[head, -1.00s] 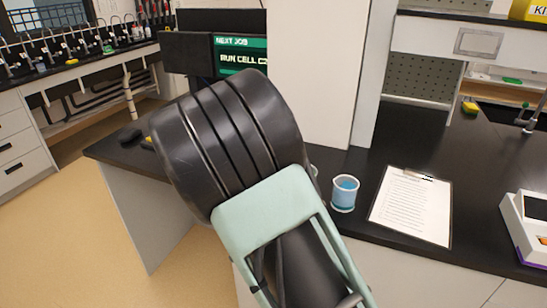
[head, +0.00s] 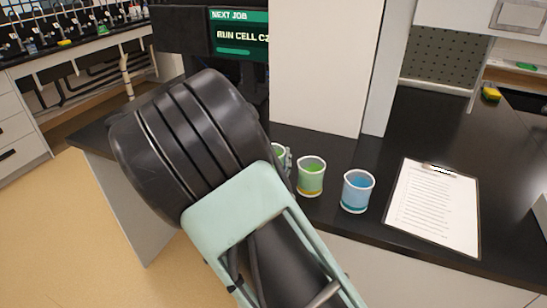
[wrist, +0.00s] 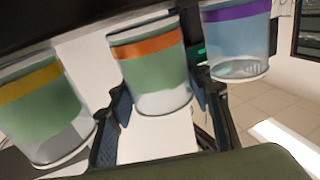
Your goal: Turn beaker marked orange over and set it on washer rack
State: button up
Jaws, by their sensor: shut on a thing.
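The beaker with the orange band (wrist: 147,46) is in the middle of the wrist view, which shows the scene upside down. It has green contents toward its base. My gripper (wrist: 161,98) has a dark finger on each side of it and is shut on it. The beaker's base appears at or close to the dark counter, and I cannot tell whether it touches. In the head view my arm hides most of my gripper; a partly hidden green beaker (head: 278,150) shows beside the arm, its band not visible. I see no washer rack.
A yellow-banded green beaker (head: 311,178) and a blue beaker (head: 357,192) stand on the black counter (head: 400,130). A purple-banded beaker (wrist: 237,40) is close to my gripper. A clipboard (head: 435,210) lies to the right, and a white column (head: 318,70) rises behind.

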jog(key=shift+f, duration=0.15)
jog(key=shift+f, duration=0.15)
jog(key=o, duration=1)
